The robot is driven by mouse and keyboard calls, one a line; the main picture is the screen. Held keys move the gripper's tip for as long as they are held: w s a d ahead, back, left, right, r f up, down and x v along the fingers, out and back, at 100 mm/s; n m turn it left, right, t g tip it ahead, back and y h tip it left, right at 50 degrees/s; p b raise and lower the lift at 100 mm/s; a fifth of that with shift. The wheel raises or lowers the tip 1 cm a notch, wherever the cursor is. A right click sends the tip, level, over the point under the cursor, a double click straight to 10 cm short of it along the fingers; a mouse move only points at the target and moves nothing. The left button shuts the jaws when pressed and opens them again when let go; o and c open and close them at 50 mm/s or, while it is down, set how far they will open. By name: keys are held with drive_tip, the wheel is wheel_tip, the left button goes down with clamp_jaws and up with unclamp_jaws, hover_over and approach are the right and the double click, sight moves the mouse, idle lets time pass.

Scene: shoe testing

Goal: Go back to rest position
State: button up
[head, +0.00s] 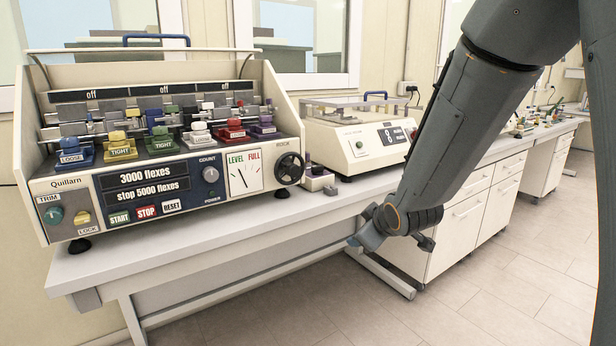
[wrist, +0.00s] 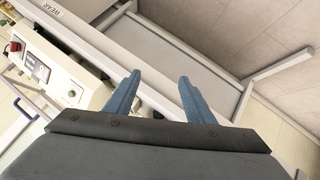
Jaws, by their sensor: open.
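My gripper shows in the wrist view (wrist: 158,92) with its two blue-grey fingers apart and nothing between them. In the head view my arm hangs down at the right, and the gripper end (head: 362,238) is in front of the bench's front edge, apart from the machines. The fingers are small and partly hidden behind the wrist there. The flex testing machine (head: 150,190) stands on the bench at the left, with colored clamps and a panel reading "3000 flexes" and "stop 5000 flexes".
A second cream machine (head: 345,145) with a clear lid and a display stands beside it on the grey bench (head: 240,218). A small dark-topped block (head: 318,180) sits between them. White drawer cabinets (head: 470,225) run along the right. The tiled floor (head: 490,290) in front is clear.

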drive_tip(key=s+d+f+m+g, duration=0.1)
drive_tip(key=s+m+g, duration=0.2)
drive_tip(key=s, duration=0.6)
drive_tip(key=s+d+f+m+g+h, duration=0.1)
drive_tip(key=s+d+f+m+g, duration=0.1)
drive_tip(key=s, duration=0.8)
drive_tip(key=s+d+f+m+g+h+p, duration=0.1)
drive_tip(key=s+m+g, duration=0.3)
drive_tip(key=s, duration=0.5)
drive_tip(key=shift+s+d+f+m+g, duration=0.25)
drive_tip(key=shift+d+m+g, duration=0.2)
drive_tip(key=shift+d, duration=0.25)
drive_tip(key=shift+w, duration=0.15)
